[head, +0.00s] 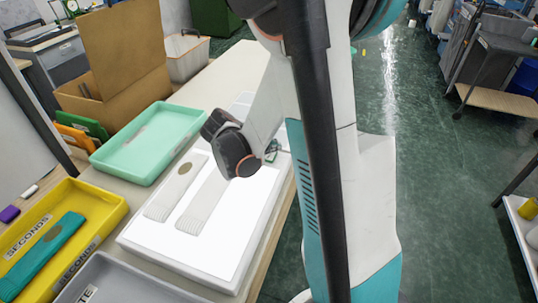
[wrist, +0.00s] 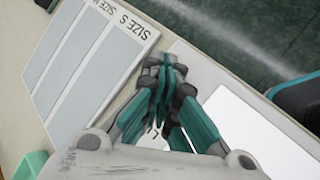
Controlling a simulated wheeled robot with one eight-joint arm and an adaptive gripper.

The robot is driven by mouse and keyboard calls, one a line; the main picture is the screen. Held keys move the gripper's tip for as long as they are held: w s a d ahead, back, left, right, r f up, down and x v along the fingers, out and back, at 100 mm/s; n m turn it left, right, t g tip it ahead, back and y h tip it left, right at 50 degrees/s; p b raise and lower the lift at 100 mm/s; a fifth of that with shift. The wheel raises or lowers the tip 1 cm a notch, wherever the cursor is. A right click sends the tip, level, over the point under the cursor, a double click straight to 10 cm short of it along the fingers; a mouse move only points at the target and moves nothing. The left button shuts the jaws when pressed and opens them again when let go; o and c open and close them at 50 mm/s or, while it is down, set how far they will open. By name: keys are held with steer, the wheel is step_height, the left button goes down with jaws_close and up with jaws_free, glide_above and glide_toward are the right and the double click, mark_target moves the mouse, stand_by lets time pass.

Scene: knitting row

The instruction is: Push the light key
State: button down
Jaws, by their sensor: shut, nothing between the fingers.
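The light box (head: 140,242) is a white slab with a glowing top on the bench in the head view. Its lit surface also shows in the wrist view (wrist: 245,135). My gripper (wrist: 165,65) is shut and empty, its teal fingers together over the far end of the box. In the head view only a bit of my gripper (head: 271,150) shows beside my arm. A small dark mark (wrist: 153,131) shows on a pale surface behind the fingers; I cannot tell whether it belongs to the light key. No key shows clearly, and I cannot tell contact.
Two pale knit pieces (head: 176,187) lie on the light box. A size board (wrist: 90,60) lies beyond it. A mint tray (head: 150,140), a yellow tray (head: 112,205) marked SECONDS with a teal piece, and a grey tray (head: 100,285) stand left and in front. A cardboard box (head: 120,60) stands behind.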

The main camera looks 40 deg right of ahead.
mark_target(271, 157)
steer(key=shift+f, duration=0.2)
steer(key=shift+f+b, duration=0.3)
steer(key=shift+b, duration=0.2)
steer(key=shift+r, duration=0.1)
steer(key=shift+r+p, duration=0.35)
steer(key=shift+r, duration=0.15)
step_height(271, 157, up, 6)
steer(key=p, duration=0.4)
stand_by(0.4)
steer(key=shift+a, duration=0.15)
